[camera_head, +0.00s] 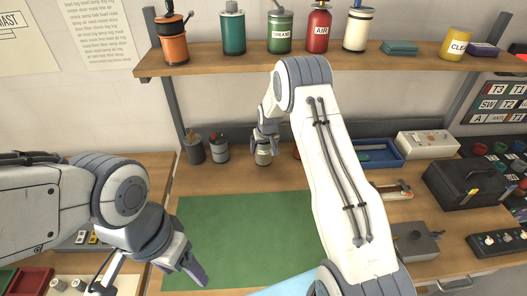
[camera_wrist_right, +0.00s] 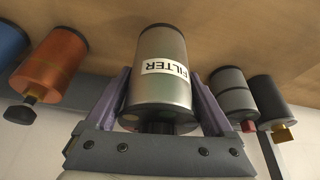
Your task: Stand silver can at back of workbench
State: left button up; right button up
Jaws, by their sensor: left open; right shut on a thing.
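The silver can (camera_wrist_right: 158,78) has a white FILTER label and a dark rim at each end. My right gripper (camera_wrist_right: 160,105) is shut on it, with one purple finger on each side. In the head view the can (camera_head: 263,156) is upright at the back of the workbench (camera_head: 245,177), behind the green mat. The right gripper (camera_head: 264,140) is above it there. I cannot tell whether the can's base touches the wood. My left gripper (camera_head: 182,262) is open and empty over the mat's left front part.
Two grey cans (camera_head: 219,149) stand left of the silver can. An orange can (camera_wrist_right: 52,66) and a blue one (camera_wrist_right: 11,45) stand on its other side. The green mat (camera_head: 245,235) is clear. A shelf (camera_head: 230,62) with several cans hangs above.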

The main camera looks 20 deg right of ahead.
aim_at(263, 155)
notch_tip(263, 155, down, 3)
jog(key=shift+w+a+f+p, duration=0.1)
jog(key=shift+f+p, duration=0.05)
jog(key=shift+p, duration=0.95)
jog(key=shift+f, duration=0.4)
